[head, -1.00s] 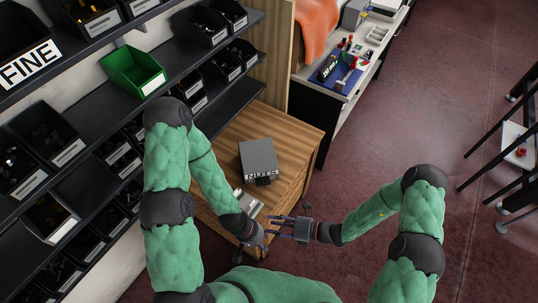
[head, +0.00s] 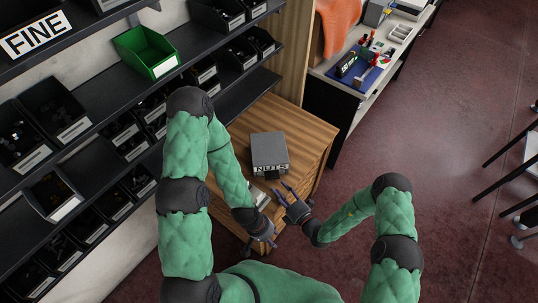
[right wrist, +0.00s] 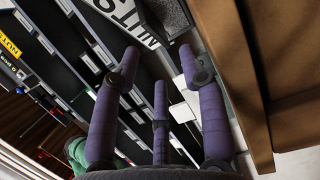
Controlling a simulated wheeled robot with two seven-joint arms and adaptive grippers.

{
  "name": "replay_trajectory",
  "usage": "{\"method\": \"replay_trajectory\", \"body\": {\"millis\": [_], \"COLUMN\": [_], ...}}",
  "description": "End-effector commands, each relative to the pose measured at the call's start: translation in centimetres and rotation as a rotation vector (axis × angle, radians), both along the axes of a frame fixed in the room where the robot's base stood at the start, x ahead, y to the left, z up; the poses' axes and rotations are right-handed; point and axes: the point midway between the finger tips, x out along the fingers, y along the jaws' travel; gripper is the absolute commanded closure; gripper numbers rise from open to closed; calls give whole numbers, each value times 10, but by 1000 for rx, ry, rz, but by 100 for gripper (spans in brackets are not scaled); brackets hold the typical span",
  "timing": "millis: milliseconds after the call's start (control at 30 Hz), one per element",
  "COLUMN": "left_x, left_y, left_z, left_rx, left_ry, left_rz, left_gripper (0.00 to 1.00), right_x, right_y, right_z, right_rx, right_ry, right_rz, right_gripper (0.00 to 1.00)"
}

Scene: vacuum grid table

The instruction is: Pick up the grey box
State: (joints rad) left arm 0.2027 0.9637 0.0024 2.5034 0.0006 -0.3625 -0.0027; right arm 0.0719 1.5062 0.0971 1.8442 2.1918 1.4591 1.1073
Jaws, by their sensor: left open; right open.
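The grey box (head: 270,148) with a white "NUTS" label on its front sits on the wooden cabinet top (head: 288,118). My right gripper (head: 283,194) is open and empty, just in front of and below the box, apart from it. In the right wrist view, the box (right wrist: 168,14) and its label show at the top edge, beyond the spread purple fingers (right wrist: 160,72). My left gripper (head: 273,240) is open, lower down beside the cabinet's front, away from the box.
A pale object (head: 260,199) at the cabinet's front is partly hidden by my left arm. Black shelves with bins, including a green bin (head: 146,52), stand on the left. A workbench (head: 395,50) with tools stands behind.

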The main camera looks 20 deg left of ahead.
Motion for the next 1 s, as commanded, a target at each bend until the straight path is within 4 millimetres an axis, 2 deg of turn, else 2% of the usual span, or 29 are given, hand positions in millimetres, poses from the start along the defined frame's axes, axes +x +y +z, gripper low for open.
{"method": "replay_trajectory", "body": {"millis": [267,600,900,933,1000], "left_x": [0,0,0,0,0], "left_y": [0,0,0,0,0], "left_z": [-5,-16,-16,-16,-16], "left_rx": [0,0,0,0,0], "left_ry": [0,0,0,0,0], "left_rz": [0,0,0,0,0], "left_gripper": [58,58,58,58,58], "right_x": [10,34,37,37,37], "right_y": [16,51,54,54,54], "right_z": [0,-1,0,0,0], "right_rx": [-1,0,-1,-1,-1], "right_ry": [-3,-2,-1,-1,-1], "right_rz": [3,3,1,1,1], "right_gripper": [57,57,57,63,83]}}
